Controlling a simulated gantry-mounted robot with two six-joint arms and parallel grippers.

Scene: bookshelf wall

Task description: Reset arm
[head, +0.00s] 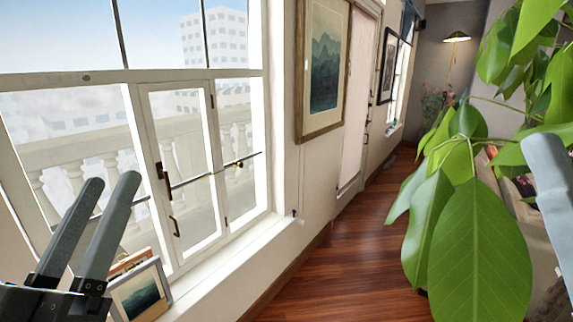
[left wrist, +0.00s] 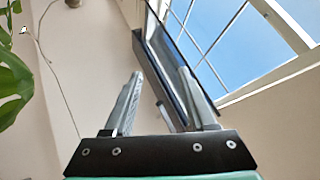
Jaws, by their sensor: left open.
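My left gripper (head: 110,180) is at the lower left of the head view, in front of the window. Its two dark fingers point up with a gap between them, and nothing is held. In the left wrist view its fingers (left wrist: 161,75) stand apart with nothing gripped. At the right edge of the head view a grey piece of my right arm or gripper (head: 548,165) shows beside the plant. The rest of it is out of the picture, so its jaws cannot be judged.
Framed pictures (head: 138,292) lean on the white sill just right of my left gripper. A large window (head: 180,165) fills the left. A big leafy plant (head: 475,250) fills the right. The wooden floor (head: 345,250) between them is clear.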

